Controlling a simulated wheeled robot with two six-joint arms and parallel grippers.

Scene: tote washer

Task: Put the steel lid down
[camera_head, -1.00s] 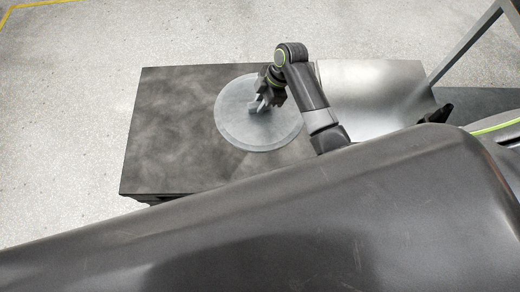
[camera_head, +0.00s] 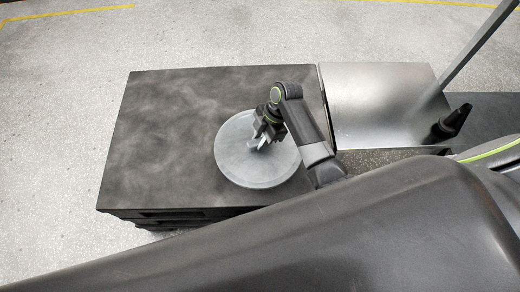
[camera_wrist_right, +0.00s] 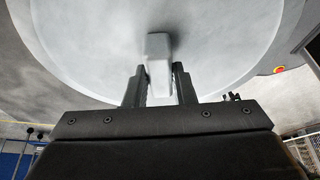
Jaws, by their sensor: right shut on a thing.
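The steel lid is a round grey disc (camera_head: 237,168) in the head view, lying flat in the picture over the front right part of a dark table top (camera_head: 165,130). My right gripper (camera_head: 262,140) is above the lid's middle, shut on its upright handle. In the right wrist view the handle (camera_wrist_right: 158,62) sits between the two fingers of the right gripper (camera_wrist_right: 160,82), and the lid's pale face (camera_wrist_right: 95,45) fills the upper part. I cannot tell whether the lid touches the table or hangs just above it. My left gripper is not in view.
A bright steel surface (camera_head: 375,95) adjoins the table on the right, with a slanted grey post (camera_head: 475,55) beyond. The table's left and back parts are bare. A red and yellow button (camera_wrist_right: 279,70) shows in the wrist view. Open concrete floor lies behind and left.

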